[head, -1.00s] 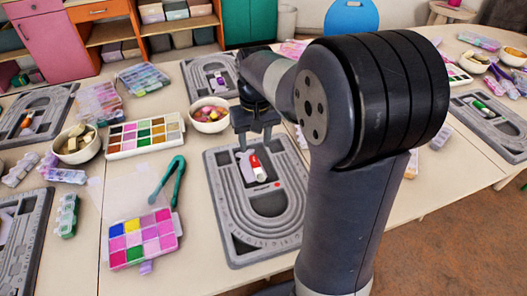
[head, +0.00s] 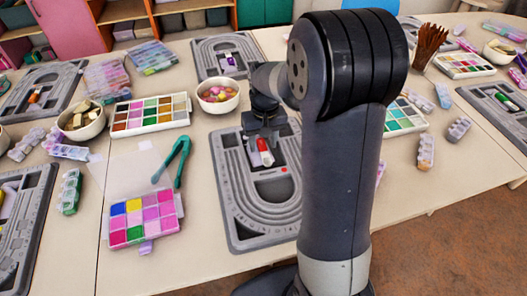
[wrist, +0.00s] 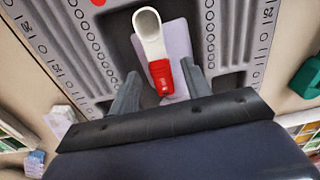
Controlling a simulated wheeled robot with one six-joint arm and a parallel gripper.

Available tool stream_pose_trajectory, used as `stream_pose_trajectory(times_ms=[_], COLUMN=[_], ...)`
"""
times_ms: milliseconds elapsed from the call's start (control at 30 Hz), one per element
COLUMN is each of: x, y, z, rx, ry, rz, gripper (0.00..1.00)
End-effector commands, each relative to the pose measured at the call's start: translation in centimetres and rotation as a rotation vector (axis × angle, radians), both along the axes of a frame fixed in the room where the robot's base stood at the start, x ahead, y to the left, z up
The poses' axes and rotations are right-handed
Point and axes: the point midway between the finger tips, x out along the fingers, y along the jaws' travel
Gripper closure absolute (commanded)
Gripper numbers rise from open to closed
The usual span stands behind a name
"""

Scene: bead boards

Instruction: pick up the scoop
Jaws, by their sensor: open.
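The scoop (wrist: 152,45) has a white open bowl and a red handle. It lies on a pale lilac piece (wrist: 178,42) in a recess of a grey bead board (head: 235,190). It also shows in the head view (head: 264,148), small and close below my gripper. My gripper (wrist: 164,80) is open in the wrist view, with one finger on each side of the red handle. The fingers look apart from the handle. How high they are above the board, I cannot tell. My arm hides the board's right side in the head view.
Green tweezers (head: 175,162) and a bead box of pink, yellow and green compartments (head: 143,217) lie left of the board. A bowl of beads (head: 217,95) and a white bead tray (head: 150,114) stand behind. Bare table shows at the front left.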

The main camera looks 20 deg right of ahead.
Motion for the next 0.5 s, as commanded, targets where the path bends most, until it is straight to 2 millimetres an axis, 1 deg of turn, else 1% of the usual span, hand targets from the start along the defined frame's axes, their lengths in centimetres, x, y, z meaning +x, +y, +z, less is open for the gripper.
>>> stream_pose_trajectory(times_ms=[33,100,300,367,500], x=[-0.02,-0.03,-0.02,-0.02,-0.02], y=[0.03,0.04,0.05,0.04,0.04], z=[-0.55,-0.79,-0.77,-0.76,-0.75], rx=[0.0,0.0,0.0,0.0,0.0], ry=[0.001,0.0,0.0,-0.001,-0.001], rz=[0.0,0.0,0.0,0.0,0.0], gripper=[0.54,0.54,0.54,0.58,0.7])
